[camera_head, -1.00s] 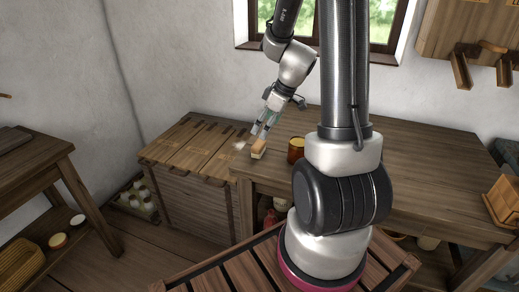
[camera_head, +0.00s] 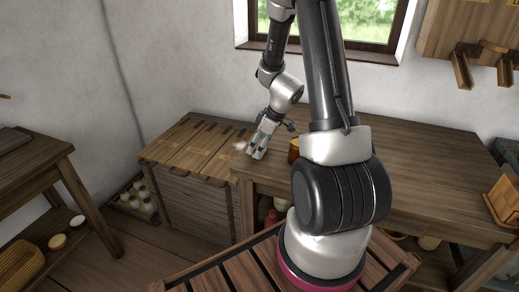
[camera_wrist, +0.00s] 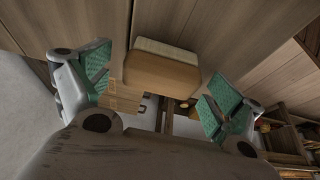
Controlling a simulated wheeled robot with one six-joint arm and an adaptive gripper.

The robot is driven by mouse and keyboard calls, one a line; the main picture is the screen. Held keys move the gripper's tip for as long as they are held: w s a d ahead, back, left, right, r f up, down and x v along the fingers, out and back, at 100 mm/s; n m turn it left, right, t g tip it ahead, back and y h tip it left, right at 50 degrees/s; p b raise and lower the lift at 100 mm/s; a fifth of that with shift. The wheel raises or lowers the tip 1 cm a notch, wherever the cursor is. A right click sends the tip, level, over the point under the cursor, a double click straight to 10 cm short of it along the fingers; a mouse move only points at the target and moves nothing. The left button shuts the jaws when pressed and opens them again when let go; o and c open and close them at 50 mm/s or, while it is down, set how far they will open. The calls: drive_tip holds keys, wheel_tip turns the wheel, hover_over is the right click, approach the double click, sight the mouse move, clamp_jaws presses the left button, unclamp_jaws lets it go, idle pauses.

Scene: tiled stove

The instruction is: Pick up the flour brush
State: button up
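The flour brush (camera_wrist: 162,72) is a wooden block with a cream-coloured strip along its far edge. In the wrist view it lies between my two green-padded fingers, with a gap on either side. My gripper (camera_wrist: 157,95) is open around it; whether the fingers are low enough to flank it fully, I cannot tell. In the head view my gripper (camera_head: 257,149) points down at the left end of the wooden table (camera_head: 420,165) and hides most or all of the brush.
An amber jar (camera_head: 294,149) stands just right of my gripper, partly behind my arm. A slatted wooden chest (camera_head: 195,150) adjoins the table's left end. A small pale thing (camera_head: 240,146) lies close to my gripper's left. A wooden holder (camera_head: 503,200) stands at the table's far right.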

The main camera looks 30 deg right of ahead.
sight(259, 143)
drive_tip(key=c, duration=1)
drive_tip(key=shift+c, duration=0.2)
wheel_tip(259, 143, up, 10)
